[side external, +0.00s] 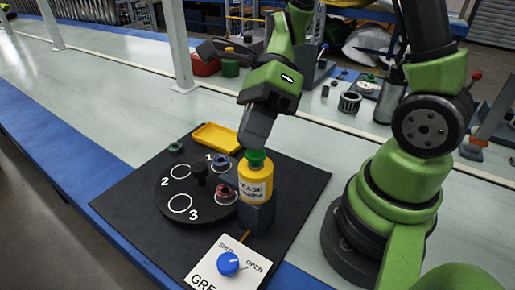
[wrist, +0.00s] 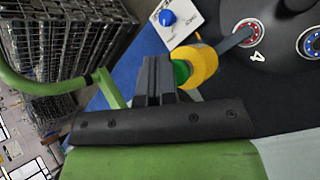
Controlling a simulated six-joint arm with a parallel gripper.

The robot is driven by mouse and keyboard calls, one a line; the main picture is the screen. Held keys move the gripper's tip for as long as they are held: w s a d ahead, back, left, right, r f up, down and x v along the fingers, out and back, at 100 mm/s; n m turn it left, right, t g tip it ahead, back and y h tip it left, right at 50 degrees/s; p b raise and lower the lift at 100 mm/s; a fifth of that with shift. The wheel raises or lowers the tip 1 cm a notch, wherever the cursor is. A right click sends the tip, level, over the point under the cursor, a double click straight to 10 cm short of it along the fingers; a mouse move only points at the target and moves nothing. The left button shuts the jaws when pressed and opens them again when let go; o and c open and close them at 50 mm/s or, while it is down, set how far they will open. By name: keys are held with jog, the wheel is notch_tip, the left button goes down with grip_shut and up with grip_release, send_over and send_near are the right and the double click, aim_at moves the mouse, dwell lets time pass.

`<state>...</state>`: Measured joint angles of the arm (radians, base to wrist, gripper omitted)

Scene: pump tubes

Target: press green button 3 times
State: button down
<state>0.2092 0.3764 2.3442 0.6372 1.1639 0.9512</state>
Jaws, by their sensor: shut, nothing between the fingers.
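The green button (side external: 256,157) is the cap on top of an upright yellow bottle (side external: 255,186) marked with partly readable black lettering. My gripper (side external: 256,142) is shut and empty, with its fingertips pointing down right above the button. In the side view the tips look at or very near the button's top; I cannot tell if they touch. In the wrist view the shut fingers (wrist: 154,72) partly cover the green button (wrist: 181,72), with the yellow bottle (wrist: 206,62) beyond it.
A dark round turntable (side external: 178,213) with numbered rings stands left of the bottle on a black mat (side external: 120,208). A white panel with a blue knob (side external: 228,263) is in front. A yellow tray (side external: 215,138) lies behind.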

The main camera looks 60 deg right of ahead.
jog(key=shift+f, duration=0.1)
dwell(0.4)
jog(key=shift+f, duration=0.35)
dwell(0.4)
jog(key=shift+r, duration=0.5)
jog(key=shift+r, duration=3)
dwell(0.3)
